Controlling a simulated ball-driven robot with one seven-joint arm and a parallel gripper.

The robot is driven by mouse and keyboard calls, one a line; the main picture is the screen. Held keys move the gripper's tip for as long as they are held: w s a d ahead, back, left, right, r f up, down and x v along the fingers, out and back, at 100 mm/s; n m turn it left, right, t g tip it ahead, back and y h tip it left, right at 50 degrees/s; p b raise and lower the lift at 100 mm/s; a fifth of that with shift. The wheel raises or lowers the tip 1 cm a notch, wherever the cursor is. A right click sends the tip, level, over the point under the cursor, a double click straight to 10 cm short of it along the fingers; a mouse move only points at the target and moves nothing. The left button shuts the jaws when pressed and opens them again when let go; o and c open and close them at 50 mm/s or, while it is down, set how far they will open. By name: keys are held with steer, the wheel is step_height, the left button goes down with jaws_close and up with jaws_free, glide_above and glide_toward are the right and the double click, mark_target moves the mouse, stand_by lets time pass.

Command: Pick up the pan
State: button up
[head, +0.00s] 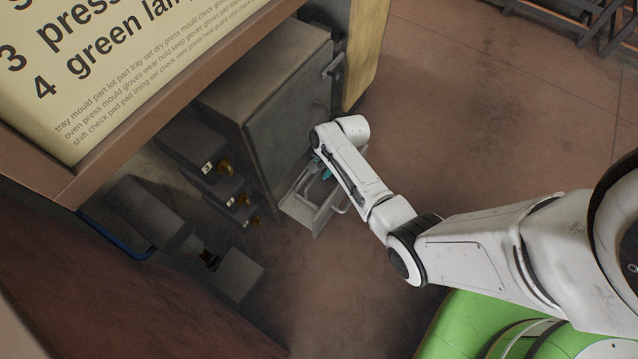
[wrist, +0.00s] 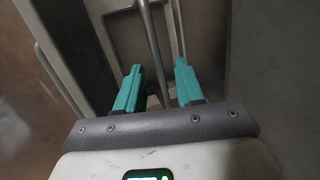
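My gripper (wrist: 158,66) shows two teal fingers standing apart in the wrist view. A thin grey bar (wrist: 150,35) runs down from the top of the picture into the gap between them. It may be the pan's handle, but I cannot tell for sure. I see a clear gap between the fingers and do not see them closed on the bar. In the head view my gripper (head: 326,166) is small and partly hidden by my arm, over an open pale drawer (head: 300,211) low on a grey cabinet. The pan's body cannot be made out clearly in either view.
The grey cabinet (head: 275,80) stands behind the drawer, which has a bar handle at its front. Dark boxes with brass fittings (head: 225,168) line the left. A large sign board (head: 130,70) hangs upper left. Brown floor (head: 480,110) is clear to the right.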

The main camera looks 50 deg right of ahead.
steer(key=b+x, duration=0.1)
steer(key=x, duration=0.1)
steer(key=shift+w+f, duration=0.1)
steer(key=shift+f, duration=0.3)
jaws_close()
stand_by(1.1)
